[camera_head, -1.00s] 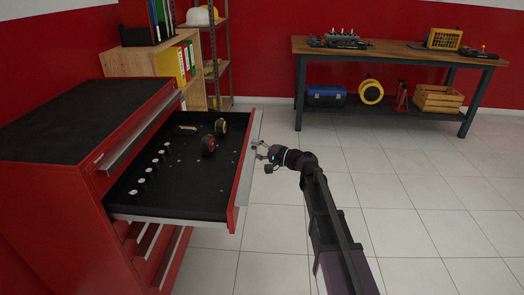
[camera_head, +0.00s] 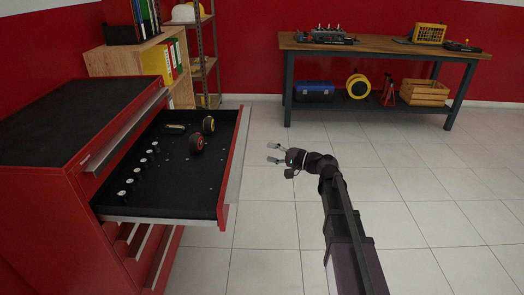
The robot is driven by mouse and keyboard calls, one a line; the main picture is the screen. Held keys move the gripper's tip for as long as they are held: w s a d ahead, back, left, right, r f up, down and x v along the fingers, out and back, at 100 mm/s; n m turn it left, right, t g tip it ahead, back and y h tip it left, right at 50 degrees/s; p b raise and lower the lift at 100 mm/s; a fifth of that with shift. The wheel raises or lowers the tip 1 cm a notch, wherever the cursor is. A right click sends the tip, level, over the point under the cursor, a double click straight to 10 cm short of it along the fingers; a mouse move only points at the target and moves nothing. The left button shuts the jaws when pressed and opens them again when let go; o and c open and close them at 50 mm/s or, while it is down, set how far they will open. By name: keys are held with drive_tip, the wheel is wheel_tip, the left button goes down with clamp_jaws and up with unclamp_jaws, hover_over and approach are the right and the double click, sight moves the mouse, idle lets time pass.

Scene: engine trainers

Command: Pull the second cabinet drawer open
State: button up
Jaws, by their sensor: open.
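The red tool cabinet (camera_head: 50,190) with a black top stands at the left. One upper drawer (camera_head: 190,180) is pulled far out, below a shut top drawer (camera_head: 120,132). Its red front with a light handle strip (camera_head: 237,165) faces right. Inside it lie two wheel-like parts (camera_head: 197,144), a dark cylinder and a row of small white-topped pieces. My gripper (camera_head: 272,153) is open and empty, to the right of the drawer front and apart from it, its fingers pointing left. Lower drawer fronts (camera_head: 140,245) show partly under the open drawer.
A wooden shelf (camera_head: 110,60) with binders and a metal rack stand behind the cabinet. A workbench (camera_head: 380,50) with a toolbox, yellow reel, red jack and crate stands at the back right. The tiled floor (camera_head: 280,230) right of the drawer is clear.

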drive_tip(key=shift+v, duration=0.85)
drive_tip(key=s+d+f+n+g+h, duration=0.2)
drive_tip(key=s+f+h, duration=0.2)
drive_tip(key=s+f, duration=0.25)
drive_tip(key=s+d+f+n+g+h, duration=0.2)
drive_tip(key=s+f+g+h, duration=0.1)
drive_tip(key=s+f+h, duration=0.3)
drive_tip(key=s+d+f+g+h+p, duration=0.1)
drive_tip(key=s+d+f+h, duration=0.2)
drive_tip(key=s+d, duration=0.2)
drive_tip(key=s+d+f+g+h, duration=0.1)
drive_tip(key=s+d+f+h, duration=0.1)
drive_tip(key=s+d+h, duration=0.3)
wheel_tip(320, 180, up, 27)
drive_tip(key=y+p, duration=0.1)
drive_tip(key=p, duration=2.6)
drive_tip(key=shift+w+d, duration=0.2)
drive_tip(key=shift+d, duration=0.05)
